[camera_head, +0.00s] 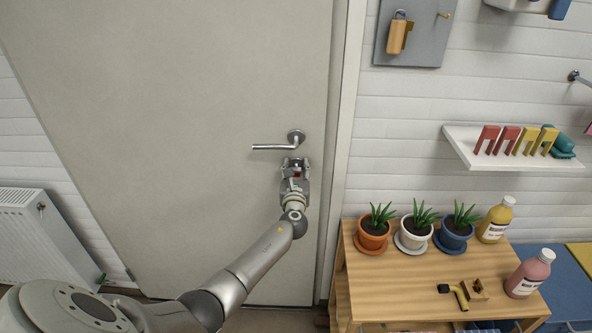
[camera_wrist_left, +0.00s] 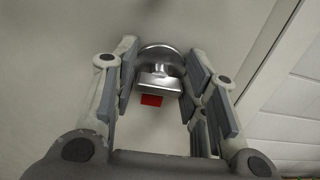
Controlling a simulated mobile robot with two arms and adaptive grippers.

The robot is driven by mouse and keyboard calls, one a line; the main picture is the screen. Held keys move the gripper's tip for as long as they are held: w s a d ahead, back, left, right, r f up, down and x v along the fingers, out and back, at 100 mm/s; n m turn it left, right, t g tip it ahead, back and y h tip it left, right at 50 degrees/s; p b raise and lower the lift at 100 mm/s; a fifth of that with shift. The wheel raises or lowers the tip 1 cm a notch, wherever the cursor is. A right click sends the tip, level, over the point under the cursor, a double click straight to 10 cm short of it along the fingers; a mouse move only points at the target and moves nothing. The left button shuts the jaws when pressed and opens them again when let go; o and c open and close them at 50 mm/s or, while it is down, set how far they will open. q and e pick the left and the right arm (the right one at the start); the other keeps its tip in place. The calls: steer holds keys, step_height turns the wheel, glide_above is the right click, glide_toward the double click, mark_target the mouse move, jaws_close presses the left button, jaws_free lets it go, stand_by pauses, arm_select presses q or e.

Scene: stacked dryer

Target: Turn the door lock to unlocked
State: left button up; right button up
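A large off-white door (camera_head: 190,110) fills the left of the head view. Its silver lever handle (camera_head: 275,146) points left. Just below the handle my left gripper (camera_head: 295,165) is at the door lock, largely hiding it in the head view. In the left wrist view the door lock (camera_wrist_left: 160,75) shows as a round silver plate with a flat thumb-turn and a small red mark below it. My left gripper (camera_wrist_left: 160,95) is open, its fingers on both sides of the lock. I cannot tell whether they touch it. My right gripper is not in view.
A wooden table (camera_head: 390,287) at the right bears potted plants (camera_head: 415,228) and bottles. A white wall shelf (camera_head: 515,155) hangs above it. A radiator (camera_head: 45,235) stands at the left. The door frame (camera_head: 345,130) is just right of the gripper.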

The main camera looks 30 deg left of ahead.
arm_select(q)
steer(key=c, duration=0.5)
steer(key=shift+c, duration=0.2)
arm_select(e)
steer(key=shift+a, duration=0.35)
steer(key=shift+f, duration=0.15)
arm_select(q)
steer(key=n+b, duration=0.3)
steer(key=n, duration=0.1)
steer(key=shift+f, duration=0.25)
steer(key=n+b, duration=0.2)
steer(key=n, duration=0.1)
steer(key=shift+a+n+b, duration=0.1)
steer(key=shift+n+b, duration=0.2)
steer(key=shift+n, duration=0.1)
steer(key=n+b, duration=0.4)
steer(key=n, duration=0.2)
steer(key=shift+s, duration=0.1)
steer(key=shift+n+b, duration=1.15)
steer(key=shift+n, duration=0.85)
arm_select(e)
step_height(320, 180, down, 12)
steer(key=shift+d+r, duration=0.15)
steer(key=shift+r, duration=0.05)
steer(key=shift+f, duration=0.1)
arm_select(q)
steer(key=shift+n, duration=0.3)
